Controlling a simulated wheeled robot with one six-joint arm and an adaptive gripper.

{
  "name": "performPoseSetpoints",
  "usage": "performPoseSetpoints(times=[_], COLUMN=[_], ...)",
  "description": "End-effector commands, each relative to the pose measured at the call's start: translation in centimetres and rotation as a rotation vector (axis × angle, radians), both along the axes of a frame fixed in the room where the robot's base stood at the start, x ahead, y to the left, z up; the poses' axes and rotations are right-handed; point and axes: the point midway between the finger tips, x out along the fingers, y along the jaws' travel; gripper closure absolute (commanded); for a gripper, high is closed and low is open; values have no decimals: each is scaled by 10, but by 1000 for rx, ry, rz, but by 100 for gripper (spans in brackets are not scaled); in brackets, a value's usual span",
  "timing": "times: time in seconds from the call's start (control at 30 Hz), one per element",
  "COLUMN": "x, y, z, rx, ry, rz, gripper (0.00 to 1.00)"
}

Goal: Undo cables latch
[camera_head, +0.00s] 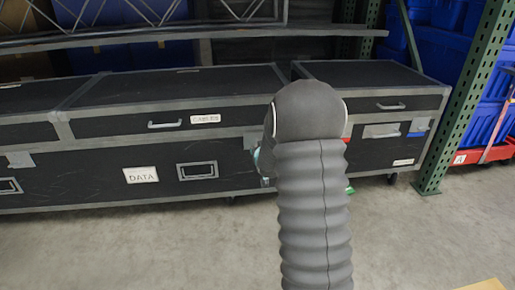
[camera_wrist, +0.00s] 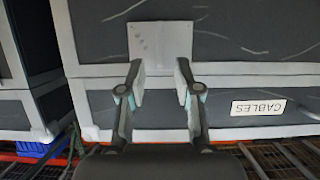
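The cables case is a black case with grey metal edging, its lid marked by a white CABLES label (camera_head: 205,119). The label shows upside down in the wrist view (camera_wrist: 258,107). A plain grey latch plate (camera_wrist: 160,45) sits on the case front beside the lid seam in the wrist view. In the head view my arm hides that spot. My gripper (camera_wrist: 160,68) is open and empty, its two fingers spread near the plate's seam-side edge, one toward each side. I cannot tell whether they touch it. Whether the latch is fastened is unclear.
A DATA label (camera_head: 141,174) and a recessed handle (camera_head: 197,170) are on the case front. Another black case (camera_head: 375,75) stands close on the right, by a green rack post (camera_head: 462,100). Blue totes (camera_head: 485,120) are behind the post. The floor in front is mostly clear.

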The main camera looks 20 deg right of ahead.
Motion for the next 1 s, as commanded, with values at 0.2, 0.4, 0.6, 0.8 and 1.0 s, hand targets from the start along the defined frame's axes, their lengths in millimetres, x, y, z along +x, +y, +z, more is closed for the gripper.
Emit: performPoseSetpoints(times=[0.2,0.4,0.6,0.8,1.0], x=[-27,-37,-37,-37,-40], y=[8,11,11,11,12], z=[13,16,16,16,8], rx=[-1,0,0,0,10], ry=[-2,-2,-1,-1,37], rz=[0,1,1,1,0], gripper=[67,67,67,67,67])
